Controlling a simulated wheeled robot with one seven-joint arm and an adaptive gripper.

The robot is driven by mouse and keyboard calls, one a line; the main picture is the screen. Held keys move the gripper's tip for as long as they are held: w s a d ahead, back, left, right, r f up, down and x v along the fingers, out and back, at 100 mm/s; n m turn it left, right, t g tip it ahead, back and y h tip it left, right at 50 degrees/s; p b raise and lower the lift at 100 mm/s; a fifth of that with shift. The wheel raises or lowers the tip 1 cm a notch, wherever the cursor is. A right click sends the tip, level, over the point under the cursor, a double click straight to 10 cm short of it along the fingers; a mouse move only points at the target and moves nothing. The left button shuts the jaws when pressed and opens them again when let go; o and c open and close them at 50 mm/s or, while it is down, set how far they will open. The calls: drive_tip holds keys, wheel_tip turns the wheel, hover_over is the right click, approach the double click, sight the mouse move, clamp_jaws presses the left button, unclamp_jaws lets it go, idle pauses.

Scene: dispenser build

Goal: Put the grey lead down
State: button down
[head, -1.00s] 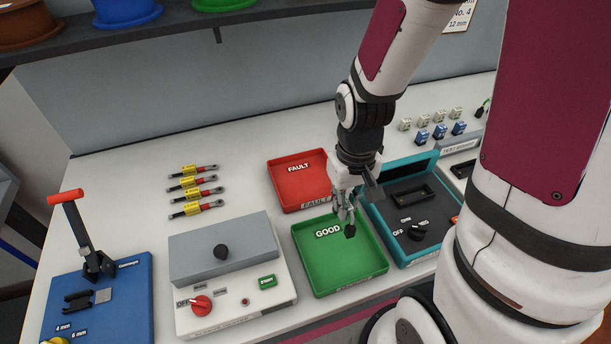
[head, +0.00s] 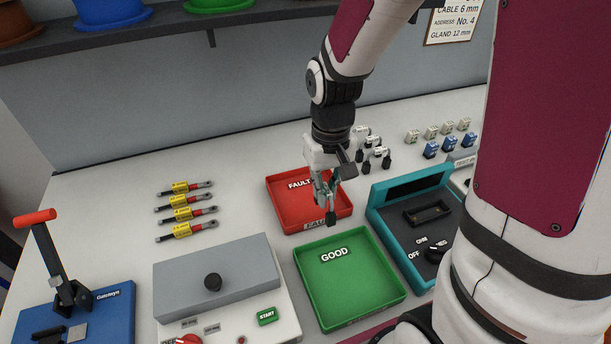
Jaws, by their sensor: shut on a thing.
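My gripper (head: 325,198) is shut on a lead, pointing down. The lead's dark end (head: 331,218) hangs below the fingers; most of the lead is hidden by the fingers. In the picture the gripper overlaps the front right part of the red FAULT tray (head: 283,212), and the lead's end shows near that tray's front wall, just behind the green GOOD tray (head: 314,298). I cannot tell its exact height. The green tray looks empty. The part of the red tray that shows looks empty too.
A teal tester (head: 385,215) stands right of the green tray. Several small leads with dark ends (head: 386,163) lie behind it. A grey-lidded box (head: 215,275), red-yellow pieces (head: 186,199) and a blue press base (head: 105,315) are at left. Open table lies behind the red tray.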

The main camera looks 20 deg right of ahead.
drive_tip(key=shift+w+a+f, duration=0.15)
drive_tip(key=shift+w+f, duration=0.5)
drive_tip(key=shift+w, duration=0.25)
drive_tip(key=shift+w+a+f, duration=0.15)
drive_tip(key=shift+w+f, duration=0.55)
drive_tip(key=shift+w, duration=0.2)
drive_tip(key=shift+w+a+f, duration=0.15)
drive_tip(key=shift+w+f, duration=0.5)
drive_tip(key=shift+w, duration=0.25)
drive_tip(key=shift+f, duration=0.1)
drive_tip(key=shift+f, duration=0.1)
drive_tip(key=c, duration=1.7)
unclamp_jaws()
drive_tip(key=shift+o, duration=0.2)
